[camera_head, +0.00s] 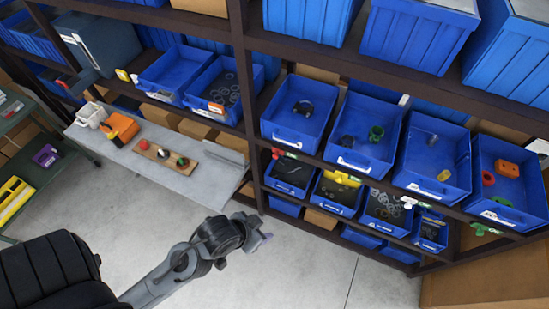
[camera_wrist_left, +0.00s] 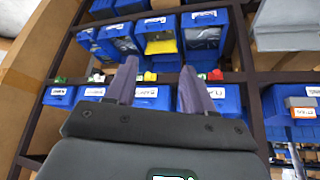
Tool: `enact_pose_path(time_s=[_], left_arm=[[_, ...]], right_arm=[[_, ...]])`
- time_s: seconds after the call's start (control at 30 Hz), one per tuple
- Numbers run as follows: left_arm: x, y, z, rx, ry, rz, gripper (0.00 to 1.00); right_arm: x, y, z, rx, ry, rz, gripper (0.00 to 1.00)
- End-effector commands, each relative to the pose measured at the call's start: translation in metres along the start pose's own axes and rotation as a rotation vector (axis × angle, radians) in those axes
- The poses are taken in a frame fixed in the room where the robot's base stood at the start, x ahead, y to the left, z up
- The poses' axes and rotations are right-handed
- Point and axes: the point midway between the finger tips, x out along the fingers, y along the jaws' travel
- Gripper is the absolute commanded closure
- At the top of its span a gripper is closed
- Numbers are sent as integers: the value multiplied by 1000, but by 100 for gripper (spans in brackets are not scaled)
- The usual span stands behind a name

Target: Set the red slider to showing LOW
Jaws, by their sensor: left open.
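The red slider (camera_head: 277,153) sits on the shelf rail under the leftmost large blue bin, with a small pale label beside it. Its wording is too small to read. A red part on the rail, likely the same slider (camera_wrist_left: 215,76), shows in the left wrist view, right of the right finger. My left gripper (camera_head: 264,238) is in front of the shelf, below the slider in the picture and apart from it. Its two fingers (camera_wrist_left: 159,75) are spread and empty in the left wrist view. My right gripper is in neither view.
A white slider (camera_head: 408,202) and a green slider (camera_head: 482,230) sit farther right on the rail. Blue bins (camera_head: 299,108) with parts fill the shelves. A grey side table (camera_head: 188,183) holds a wooden board with coloured knobs (camera_head: 166,155). The floor before the shelf is clear.

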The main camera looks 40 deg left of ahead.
Motion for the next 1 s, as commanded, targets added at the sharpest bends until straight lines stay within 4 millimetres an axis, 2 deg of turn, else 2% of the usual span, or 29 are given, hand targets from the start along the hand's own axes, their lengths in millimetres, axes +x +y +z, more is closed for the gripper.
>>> enact_pose_path(time_s=[0.17,0.27,0.37,0.5,0.6,0.7,0.83,1.0], left_arm=[[43,-22,-30,-134,257,-23,47],[82,-47,-43,-213,435,-53,47],[122,-80,-49,-277,616,-92,47],[178,-133,-48,-339,865,-163,47],[209,-163,-42,-356,978,-210,47],[237,-184,-36,-364,1022,-251,47],[262,-200,-34,-380,1032,-279,47],[269,-204,-44,-387,1063,-281,47]], right_arm=[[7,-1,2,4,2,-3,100],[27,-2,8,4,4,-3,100],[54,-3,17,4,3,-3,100],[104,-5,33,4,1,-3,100],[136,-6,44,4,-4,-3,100],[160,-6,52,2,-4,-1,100],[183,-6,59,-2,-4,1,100],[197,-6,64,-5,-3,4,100]])
